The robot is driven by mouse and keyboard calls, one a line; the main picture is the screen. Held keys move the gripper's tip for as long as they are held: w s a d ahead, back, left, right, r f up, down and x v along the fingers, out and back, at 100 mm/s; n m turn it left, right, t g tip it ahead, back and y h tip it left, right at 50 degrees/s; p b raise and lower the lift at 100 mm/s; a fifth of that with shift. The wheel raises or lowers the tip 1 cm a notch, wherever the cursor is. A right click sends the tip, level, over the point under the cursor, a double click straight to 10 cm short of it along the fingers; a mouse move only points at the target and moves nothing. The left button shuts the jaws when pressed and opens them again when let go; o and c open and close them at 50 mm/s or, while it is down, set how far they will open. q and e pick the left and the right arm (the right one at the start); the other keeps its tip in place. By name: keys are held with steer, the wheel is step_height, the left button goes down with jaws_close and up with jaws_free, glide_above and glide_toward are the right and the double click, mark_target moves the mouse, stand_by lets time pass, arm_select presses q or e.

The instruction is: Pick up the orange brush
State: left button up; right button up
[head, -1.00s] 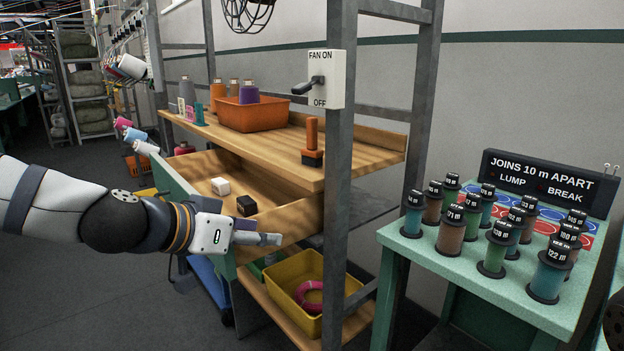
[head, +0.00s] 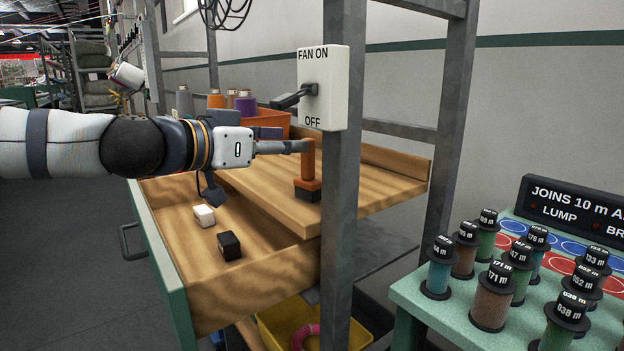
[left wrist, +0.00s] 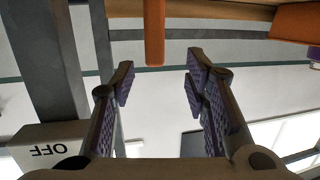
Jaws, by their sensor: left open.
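The orange brush (head: 307,168) stands upright on the wooden shelf top, black bristles down, close behind the grey post. My left gripper (head: 298,146) reaches in from the left at the height of the upper handle and overlaps its top in the head view. In the left wrist view the orange handle (left wrist: 154,32) comes down from the top edge, in line with the gap between the two spread fingers (left wrist: 160,82). The fingers are open and hold nothing. My right gripper is out of view.
A grey post (head: 342,210) with the fan switch box (head: 323,88) stands right beside the brush. An orange bin (head: 268,120) and several spools are behind my gripper. An open drawer (head: 183,250) with a white and a black block lies below. A green spool table (head: 452,318) is at right.

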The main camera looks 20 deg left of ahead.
mark_target(308, 138)
arm_select(q)
steer(key=x, duration=0.2)
steer(key=b+x, duration=0.1)
steer(key=x, duration=0.2)
steer(key=shift+w+d, duration=0.1)
steer(key=shift+d, duration=0.3)
steer(key=shift+w+r, duration=0.1)
steer(key=shift+w, duration=0.1)
steer(key=shift+s+r, duration=0.1)
steer(key=shift+r, duration=0.05)
steer(key=shift+c, duration=0.2)
jaws_close()
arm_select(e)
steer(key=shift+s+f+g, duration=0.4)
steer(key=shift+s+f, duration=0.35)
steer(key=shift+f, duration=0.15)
